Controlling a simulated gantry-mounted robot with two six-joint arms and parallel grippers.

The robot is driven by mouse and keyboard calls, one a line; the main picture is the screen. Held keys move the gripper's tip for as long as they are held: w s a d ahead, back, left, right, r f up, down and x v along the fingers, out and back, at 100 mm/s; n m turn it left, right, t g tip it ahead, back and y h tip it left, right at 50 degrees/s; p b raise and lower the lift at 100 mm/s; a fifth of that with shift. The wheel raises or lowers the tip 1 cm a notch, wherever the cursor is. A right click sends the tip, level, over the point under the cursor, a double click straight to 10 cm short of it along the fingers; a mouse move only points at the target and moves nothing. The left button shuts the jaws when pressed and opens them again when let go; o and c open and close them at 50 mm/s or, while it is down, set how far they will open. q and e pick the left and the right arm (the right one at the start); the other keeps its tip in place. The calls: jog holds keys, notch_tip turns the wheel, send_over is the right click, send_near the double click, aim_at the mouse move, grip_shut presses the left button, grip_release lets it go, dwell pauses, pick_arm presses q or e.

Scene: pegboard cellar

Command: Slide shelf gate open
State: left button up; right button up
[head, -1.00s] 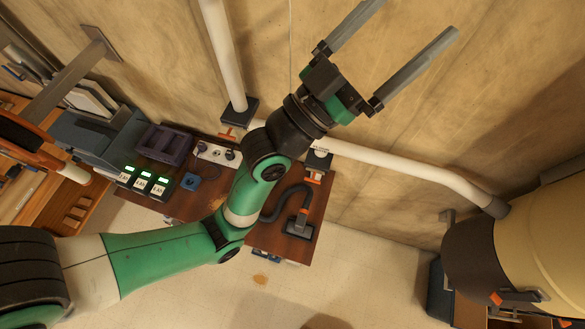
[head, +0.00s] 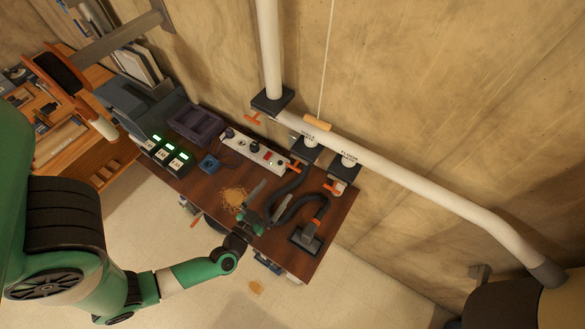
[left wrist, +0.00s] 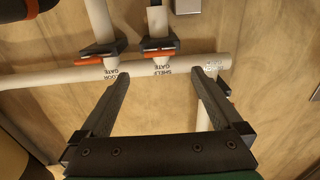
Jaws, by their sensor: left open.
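The shelf gate (head: 305,153) is a dark block under the white pipe, with an orange handle (head: 294,167) on its near side. In the left wrist view, the shelf gate (left wrist: 158,43) and its label show between and beyond my fingertips, with its orange handle across it. My left gripper (head: 264,194) is over the bench, to the lower left of the gate. My right gripper is not in view.
A dark wooden bench (head: 205,188) carries a power strip (head: 250,149), a sawdust pile (head: 234,199) and a grey hose nozzle (head: 306,236) near my gripper. A wooden pull (head: 318,123) hangs above the gate. A third gate (head: 271,102) sits on the upright pipe.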

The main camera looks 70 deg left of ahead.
aim_at(292, 168)
pick_arm(q)
jog(key=b+x, duration=0.1)
jog(key=x, duration=1)
jog(key=shift+b, duration=0.35)
jog(key=shift+d, duration=0.1)
grip_shut()
